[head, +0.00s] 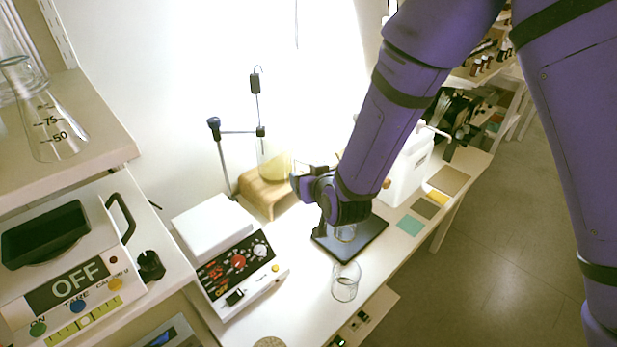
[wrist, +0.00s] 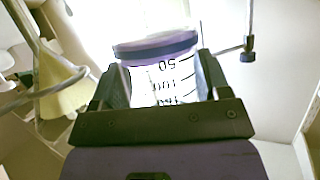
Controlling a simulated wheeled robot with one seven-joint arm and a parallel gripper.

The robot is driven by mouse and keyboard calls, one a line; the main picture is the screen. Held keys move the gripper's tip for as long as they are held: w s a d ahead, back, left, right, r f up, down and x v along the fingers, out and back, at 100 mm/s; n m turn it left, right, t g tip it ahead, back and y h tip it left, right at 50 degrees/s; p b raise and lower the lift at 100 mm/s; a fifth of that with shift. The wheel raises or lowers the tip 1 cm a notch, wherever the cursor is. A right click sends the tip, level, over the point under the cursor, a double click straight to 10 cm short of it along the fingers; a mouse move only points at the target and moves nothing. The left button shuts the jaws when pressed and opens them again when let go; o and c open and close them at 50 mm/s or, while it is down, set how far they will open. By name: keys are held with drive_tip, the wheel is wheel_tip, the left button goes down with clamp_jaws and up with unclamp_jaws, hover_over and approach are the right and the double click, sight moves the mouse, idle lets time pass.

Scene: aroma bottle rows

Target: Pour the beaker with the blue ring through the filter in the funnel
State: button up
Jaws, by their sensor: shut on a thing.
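My gripper (head: 338,218) is shut on a clear beaker (wrist: 165,82). The wrist view is upside down; it shows a dark blue ring (wrist: 155,46) near the beaker's base and printed marks between the fingers. The filter also shows in the wrist view (wrist: 62,92), at the left.
An empty-looking glass beaker (head: 346,283) stands in front of the dark mat (head: 368,240). A wooden stand (head: 262,192) and a metal post with clamps (head: 221,160) are near the funnel. A hotplate-like device (head: 240,268) is at the left, a white container (head: 408,172) at the right.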

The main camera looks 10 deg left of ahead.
sight(323, 160)
drive_tip(key=shift+w+d+r+m+g+y, duration=0.25)
drive_tip(key=shift+d+r+m+y, duration=0.1)
drive_tip(key=shift+m, duration=0.2)
drive_tip(key=shift+w+d+r+m+g+y, duration=0.25)
drive_tip(key=shift+r+m, duration=0.1)
drive_tip(key=shift+m, duration=0.2)
drive_tip(key=shift+r, duration=0.15)
drive_tip(key=shift+w+d+r, duration=0.1)
drive_tip(key=shift+d+r, duration=0.05)
drive_tip(key=shift+r, duration=0.8)
drive_tip(key=shift+r+m, duration=0.3)
drive_tip(key=shift+r, duration=0.05)
drive_tip(key=shift+d+r+y, duration=0.1)
drive_tip(key=shift+r+y, duration=0.2)
drive_tip(key=shift+w+r, duration=0.1)
drive_tip(key=shift+r, duration=0.25)
drive_tip(key=shift+d+r, duration=0.15)
drive_tip(key=shift+r, duration=0.45)
